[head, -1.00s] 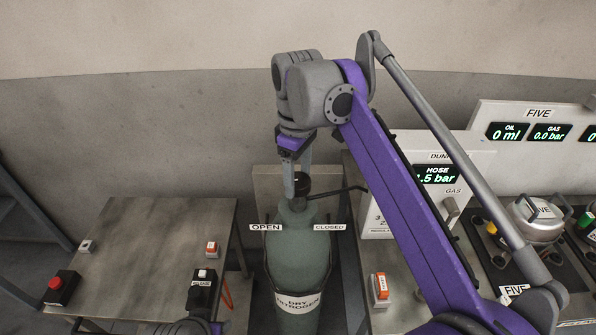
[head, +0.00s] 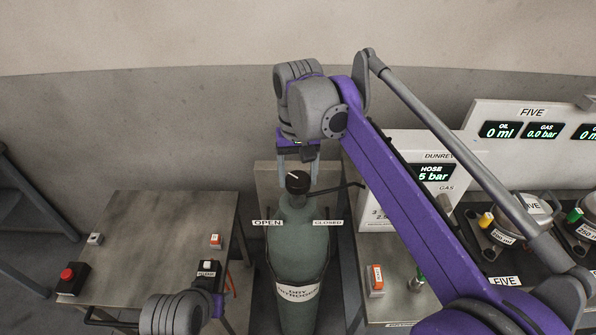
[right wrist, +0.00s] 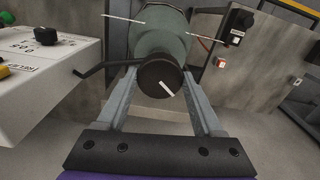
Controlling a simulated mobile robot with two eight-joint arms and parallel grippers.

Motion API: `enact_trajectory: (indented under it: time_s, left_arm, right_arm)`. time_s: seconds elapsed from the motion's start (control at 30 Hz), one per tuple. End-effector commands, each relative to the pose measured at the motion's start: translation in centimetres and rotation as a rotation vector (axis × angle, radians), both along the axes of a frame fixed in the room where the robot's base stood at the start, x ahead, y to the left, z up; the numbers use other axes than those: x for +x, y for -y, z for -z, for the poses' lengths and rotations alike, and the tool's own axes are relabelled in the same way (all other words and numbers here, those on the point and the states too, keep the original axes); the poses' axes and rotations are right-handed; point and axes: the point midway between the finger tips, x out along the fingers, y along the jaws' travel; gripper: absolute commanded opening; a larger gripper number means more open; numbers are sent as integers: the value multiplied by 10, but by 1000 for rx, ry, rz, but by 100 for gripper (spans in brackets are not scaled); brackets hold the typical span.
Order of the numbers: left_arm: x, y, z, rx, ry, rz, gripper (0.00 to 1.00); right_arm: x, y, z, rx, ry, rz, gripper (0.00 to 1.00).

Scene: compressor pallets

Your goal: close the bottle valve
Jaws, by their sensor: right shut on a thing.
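The green bottle (head: 297,250), labelled dry nitrogen, stands upright. Its black round valve knob (head: 298,185) is on top and bears a white line. The knob also shows in the right wrist view (right wrist: 160,82). An OPEN sign (head: 267,223) is left of the bottle's neck and a CLOSED sign (head: 328,223) right of it. My right gripper (head: 298,172) points down from above and is shut on the knob, one finger on each side. My left gripper (head: 218,304) is low in the head view, near the left table; its fingers cannot be made out.
The left table (head: 150,225) carries a red button box (head: 72,278) and a black box with a white button (head: 208,268). A white gauge panel (head: 400,165), partly hidden by my right arm, stands right of the bottle. A thin dark pipe (head: 345,188) runs from the valve towards it.

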Motion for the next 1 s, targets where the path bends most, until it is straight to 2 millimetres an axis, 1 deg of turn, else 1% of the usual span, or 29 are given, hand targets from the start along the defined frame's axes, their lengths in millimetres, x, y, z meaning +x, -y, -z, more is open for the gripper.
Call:
enact_trajectory:
  time_s: [0.03, 0.2, 0.6, 0.8, 1.0]
  left_arm:
    - [2, 0, -4, 0, 3, 0, 51]
    - [4, 0, -9, 0, 8, 0, 51]
    - [9, 0, -18, 0, 17, 0, 51]
    - [10, 0, -20, 0, 20, 0, 51]
    - [11, 0, -22, 0, 21, 0, 51]
  right_arm:
    - [1, 0, -2, 0, 3, 45, 13]
    - [1, 0, -2, 0, 3, 206, 13]
    - [1, 0, -2, 0, 3, 578, 13]
    - [1, 0, -1, 0, 3, 730, 13]
    - [1, 0, -1, 0, 3, 836, 13]
